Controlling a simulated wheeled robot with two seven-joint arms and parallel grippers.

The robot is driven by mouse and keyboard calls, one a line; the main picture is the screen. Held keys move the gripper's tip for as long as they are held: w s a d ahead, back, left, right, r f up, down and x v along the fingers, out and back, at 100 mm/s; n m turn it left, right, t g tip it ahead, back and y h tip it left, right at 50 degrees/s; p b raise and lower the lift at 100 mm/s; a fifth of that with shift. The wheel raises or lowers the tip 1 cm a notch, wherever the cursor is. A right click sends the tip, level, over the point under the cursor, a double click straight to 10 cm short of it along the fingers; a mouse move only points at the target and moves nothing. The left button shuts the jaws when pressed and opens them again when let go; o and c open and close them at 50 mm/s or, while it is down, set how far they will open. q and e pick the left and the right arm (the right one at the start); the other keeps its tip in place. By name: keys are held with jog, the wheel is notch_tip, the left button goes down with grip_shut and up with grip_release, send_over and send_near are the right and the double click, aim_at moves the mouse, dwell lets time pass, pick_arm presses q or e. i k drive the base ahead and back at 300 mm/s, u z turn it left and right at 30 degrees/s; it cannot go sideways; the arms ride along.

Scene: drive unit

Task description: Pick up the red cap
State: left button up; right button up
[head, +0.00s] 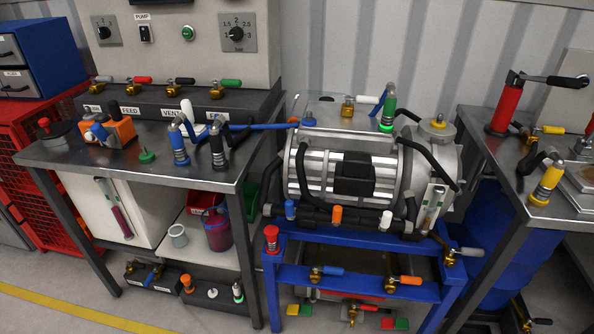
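A red cap-like fitting (271,239) with a paler ringed lower part stands upright at the left front corner of the blue frame (345,258), below the drive unit (345,170). A smaller red knob (43,124) stands on a dark round piece at the left end of the workbench. I cannot tell for sure which of these red pieces is the cap. Neither of my grippers is in the head view. Nothing covers the red fitting.
The grey workbench (150,166) on the left holds blue and black hose fittings. A blue hose (265,126) spans from it to the drive unit. Another bench (520,190) stands at the right. Blue, orange and white small caps line the unit's front. Valves sit along the frame.

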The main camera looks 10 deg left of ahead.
aim_at(271, 231)
jog(key=u, duration=0.15)
jog(key=k, duration=0.35)
jog(key=z, duration=0.55)
jog(key=i, duration=1.45)
jog(key=u, duration=0.5)
